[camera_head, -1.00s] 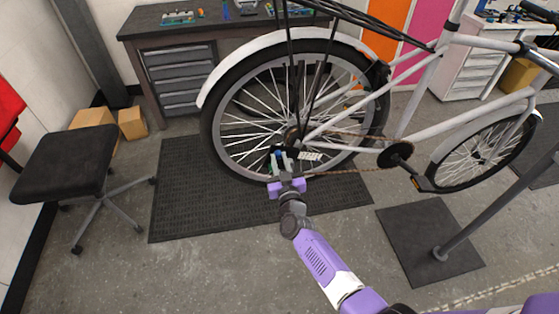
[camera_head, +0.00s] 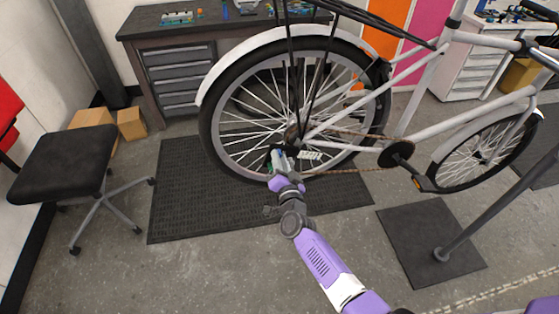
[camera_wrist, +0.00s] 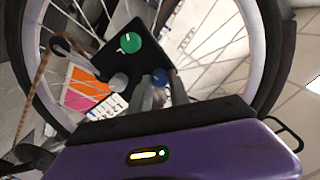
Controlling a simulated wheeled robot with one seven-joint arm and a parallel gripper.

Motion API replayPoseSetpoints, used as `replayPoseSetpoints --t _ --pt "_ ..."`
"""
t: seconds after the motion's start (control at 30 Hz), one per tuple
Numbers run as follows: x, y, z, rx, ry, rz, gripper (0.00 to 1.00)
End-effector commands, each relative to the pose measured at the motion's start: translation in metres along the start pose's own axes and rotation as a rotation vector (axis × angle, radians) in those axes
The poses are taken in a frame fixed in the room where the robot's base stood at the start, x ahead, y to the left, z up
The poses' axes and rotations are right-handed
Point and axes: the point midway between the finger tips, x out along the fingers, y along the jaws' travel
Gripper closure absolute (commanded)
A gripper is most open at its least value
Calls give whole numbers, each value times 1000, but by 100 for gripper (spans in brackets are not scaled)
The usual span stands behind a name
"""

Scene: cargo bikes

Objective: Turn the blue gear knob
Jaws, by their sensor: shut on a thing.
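The blue gear knob (camera_wrist: 160,77) shows in the wrist view on a black plate (camera_wrist: 103,58) beside the bike's rear wheel. My gripper (camera_wrist: 161,87) is shut on this knob, with the fingers at its two sides and covering part of it. A green knob (camera_wrist: 129,43) with a white mark sits on the same plate, up and left of the blue one. A grey knob (camera_wrist: 118,82) sits left of the blue one. In the head view my gripper (camera_head: 279,160) is low at the rear wheel's hub; the knobs are too small to tell there.
The rear wheel (camera_head: 221,145) and its spokes stand close behind my gripper. The chain (camera_head: 350,169) runs to its right. A black stool (camera_head: 64,160) stands at the left, a workbench (camera_head: 136,25) at the back. The floor mat (camera_head: 188,215) is clear in front.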

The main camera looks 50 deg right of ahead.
Motion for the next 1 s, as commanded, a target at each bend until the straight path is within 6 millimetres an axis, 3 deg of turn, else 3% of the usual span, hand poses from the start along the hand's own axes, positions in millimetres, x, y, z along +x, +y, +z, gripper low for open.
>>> replayPoseSetpoints --t 0.33,0.9,0.93,1.0 --pt "0 2 0 154 0 1 100" --pt "-1 2 0 184 -1 2 100" --pt "-1 2 0 184 -1 2 76" --pt "-1 1 0 184 -1 2 62"
